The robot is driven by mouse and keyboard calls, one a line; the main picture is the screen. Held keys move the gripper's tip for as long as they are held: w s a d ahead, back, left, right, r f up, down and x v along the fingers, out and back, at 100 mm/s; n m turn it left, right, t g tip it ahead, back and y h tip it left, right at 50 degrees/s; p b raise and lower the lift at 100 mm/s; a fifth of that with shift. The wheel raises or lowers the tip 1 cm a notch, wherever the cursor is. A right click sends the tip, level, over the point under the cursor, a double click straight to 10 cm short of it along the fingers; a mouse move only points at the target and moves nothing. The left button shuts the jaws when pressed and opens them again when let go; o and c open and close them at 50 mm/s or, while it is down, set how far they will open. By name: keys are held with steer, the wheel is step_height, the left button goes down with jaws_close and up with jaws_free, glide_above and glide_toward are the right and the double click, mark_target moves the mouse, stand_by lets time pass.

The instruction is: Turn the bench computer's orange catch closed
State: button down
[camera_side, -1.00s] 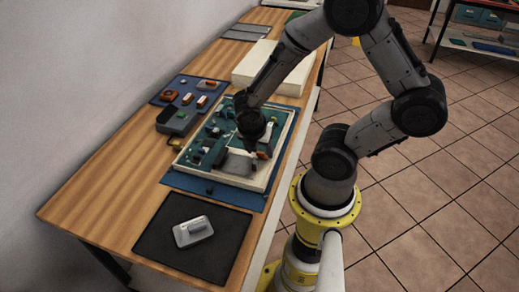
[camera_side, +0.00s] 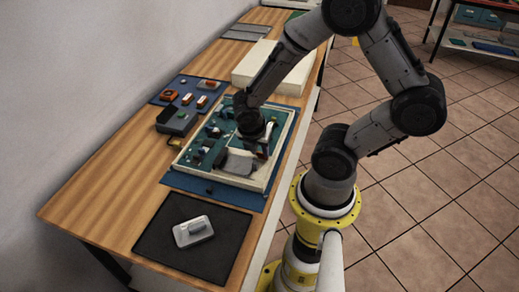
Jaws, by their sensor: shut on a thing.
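The bench computer (camera_side: 178,163) is an open cream-rimmed case with a green board inside, lying on a blue mat on the bench. A grey block (camera_side: 236,163) sits in its near part. My gripper (camera_side: 258,147) reaches down into the case's right side, beside the grey block. It is shut on the orange catch, which is small and mostly hidden by the fingers, so its angle cannot be told.
A blue mat with orange and grey parts (camera_side: 187,91) and a dark grey box (camera_side: 176,121) lie left of the case. A black mat with a light grey part (camera_side: 193,232) lies in front. A cream lid-like slab (camera_side: 268,68) lies behind. Bare wood is free at the left.

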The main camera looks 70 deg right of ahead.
steer(key=m, duration=0.2)
steer(key=m+g, duration=0.1)
steer(key=shift+w+m+g, duration=0.15)
steer(key=shift+m+g, duration=0.15)
steer(key=shift+m, duration=0.1)
steer(key=m+g+y, duration=0.1)
steer(key=m, duration=0.2)
steer(key=shift+w+d+m, duration=0.1)
steer(key=shift+w+m, duration=0.05)
steer(key=shift+m, duration=0.25)
steer(key=m+g+y, duration=0.1)
steer(key=m, duration=0.2)
steer(key=shift+w+d, duration=0.1)
steer(key=shift+d+m+g+y, duration=0.1)
steer(key=shift+m+g+y, duration=0.45)
steer(key=shift+m, duration=1.45)
steer(key=shift+t+y, duration=0.25)
steer(key=c, duration=0.6)
jaws_free()
